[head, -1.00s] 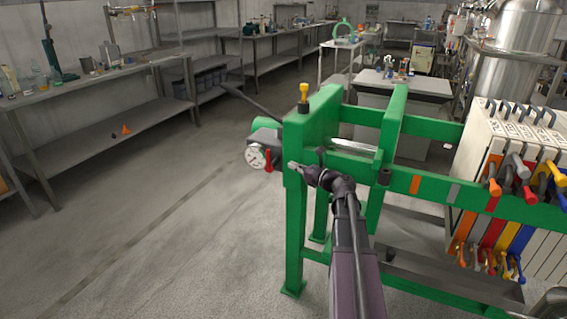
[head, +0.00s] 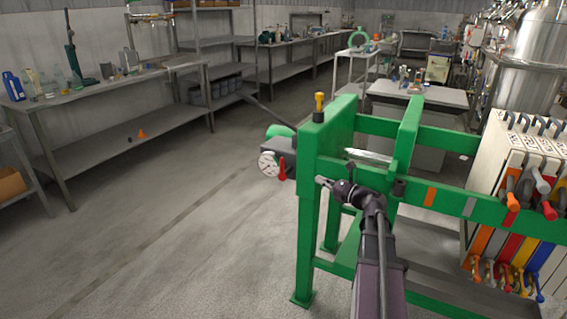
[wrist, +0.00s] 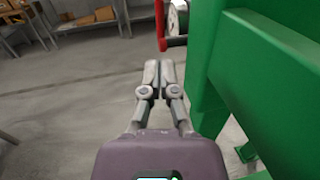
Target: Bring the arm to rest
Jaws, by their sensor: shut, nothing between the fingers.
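My gripper (wrist: 159,68) is shut and empty, its two grey fingers side by side in the wrist view. In the head view my gripper (head: 322,181) is small, in front of the near green upright of the press frame (head: 312,225). In the wrist view the green frame (wrist: 275,70) fills the right side, close beside the fingers. I cannot tell whether they touch it. A red lever (wrist: 161,25) and part of a gauge (wrist: 178,18) are just beyond the fingertips. In the head view the gauge (head: 268,164) and red lever (head: 281,168) are left of the frame.
A yellow-topped knob (head: 319,101) stands on the frame. White filter plates (head: 520,165) with coloured handles hang at the right. A long grey bench (head: 115,145) runs along the left. The floor (head: 170,245) between bench and frame is clear.

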